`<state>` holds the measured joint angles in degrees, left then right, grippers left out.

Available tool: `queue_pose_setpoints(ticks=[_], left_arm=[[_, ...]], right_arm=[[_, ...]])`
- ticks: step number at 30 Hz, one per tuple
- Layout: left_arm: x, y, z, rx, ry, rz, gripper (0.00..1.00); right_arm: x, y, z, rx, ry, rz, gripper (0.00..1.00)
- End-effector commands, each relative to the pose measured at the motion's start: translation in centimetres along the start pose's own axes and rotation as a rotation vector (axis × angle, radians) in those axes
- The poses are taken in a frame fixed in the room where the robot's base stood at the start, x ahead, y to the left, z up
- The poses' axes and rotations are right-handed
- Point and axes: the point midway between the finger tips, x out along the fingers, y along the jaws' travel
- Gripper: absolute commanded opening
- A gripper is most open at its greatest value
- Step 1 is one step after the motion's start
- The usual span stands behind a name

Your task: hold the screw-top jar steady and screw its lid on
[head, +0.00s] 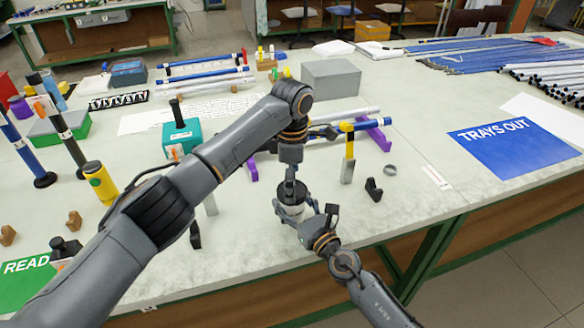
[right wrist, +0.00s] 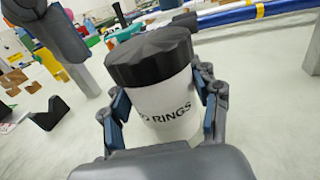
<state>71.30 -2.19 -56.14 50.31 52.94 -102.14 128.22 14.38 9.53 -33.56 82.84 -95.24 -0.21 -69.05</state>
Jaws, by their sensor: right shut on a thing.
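The screw-top jar (right wrist: 165,107) is a white cylinder marked "O RINGS". My right gripper (right wrist: 162,112) is shut around its body, one padded finger on each side; in the head view the jar (head: 294,212) stands near the table's front edge. The black faceted lid (right wrist: 150,54) sits on top of the jar; I cannot tell how tightly. My left gripper (head: 290,186) points down over the jar in the head view. In the right wrist view the lid's top shows no finger across it. The left fingertips are too small and overlapped to tell their opening.
A grey ring (head: 390,170), a black block (head: 373,189) and a yellow-topped upright piece (head: 348,160) stand right of the jar. A blue rod on purple supports (head: 374,134) lies behind.

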Motion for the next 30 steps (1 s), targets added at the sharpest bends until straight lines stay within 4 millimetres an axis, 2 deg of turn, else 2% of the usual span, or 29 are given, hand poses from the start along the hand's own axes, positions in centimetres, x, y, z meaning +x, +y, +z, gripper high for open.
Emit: queue_pose_setpoints(ticks=[6,15,21,24,28,30], left_arm=[[1.7,0.0,0.0,0.0,-0.001,0.001,0.91],[1.9,0.0,0.0,0.0,0.0,0.001,0.91],[1.8,0.0,0.0,0.0,0.0,0.001,0.5],[1.8,0.0,0.0,0.0,0.0,0.001,0.34],[1.9,0.0,0.0,0.041,-0.001,0.0,0.34],[1.9,0.0,0.0,0.12,0.0,0.0,0.34]], right_arm=[[0.0,0.0,0.0,0.0,0.0,0.0,0.0],[0.0,0.0,0.0,0.0,0.0,0.0,0.0],[0.0,0.0,0.0,0.0,0.0,0.0,0.0],[0.0,0.0,0.0,0.0,0.0,0.0,0.0],[0.0,0.0,0.0,0.0,0.0,0.0,0.0],[0.0,0.0,0.0,0.0,0.0,0.0,0.0]])
